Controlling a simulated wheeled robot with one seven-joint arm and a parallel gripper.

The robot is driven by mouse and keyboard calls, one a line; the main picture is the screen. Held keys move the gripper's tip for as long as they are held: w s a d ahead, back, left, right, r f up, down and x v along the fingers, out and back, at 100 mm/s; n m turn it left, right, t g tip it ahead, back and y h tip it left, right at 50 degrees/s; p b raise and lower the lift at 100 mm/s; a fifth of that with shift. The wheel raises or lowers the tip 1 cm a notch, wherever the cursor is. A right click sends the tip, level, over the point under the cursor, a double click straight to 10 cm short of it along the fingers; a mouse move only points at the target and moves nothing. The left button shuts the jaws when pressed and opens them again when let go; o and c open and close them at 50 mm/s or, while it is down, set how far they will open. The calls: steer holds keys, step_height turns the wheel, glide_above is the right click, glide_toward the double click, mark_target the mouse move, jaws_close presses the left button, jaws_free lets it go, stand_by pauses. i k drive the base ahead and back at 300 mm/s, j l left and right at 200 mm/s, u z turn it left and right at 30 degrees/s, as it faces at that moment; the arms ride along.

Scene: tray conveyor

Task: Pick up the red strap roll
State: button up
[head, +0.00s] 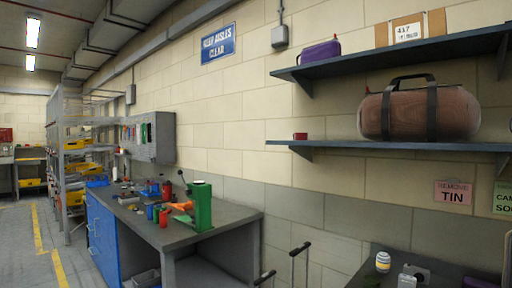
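I cannot make out for sure which thing is the red strap roll. A small red object (300,136) sits at the left end of the lower wall shelf; it is too small to identify. Several small red items, one a red cylinder (164,217), stand on the grey-topped workbench. My gripper is not in view.
The lower shelf (345,146) also holds a brown barrel-shaped bag (440,108). The upper shelf (350,63) holds a purple case (320,52) and a box. The workbench (213,239) carries a green press (202,207). Floor is open at the left.

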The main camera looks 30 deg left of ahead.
mark_target(297, 137)
steer(key=u, duration=0.85)
steer(key=i+j, duration=1.5)
steer(key=j, duration=0.1)
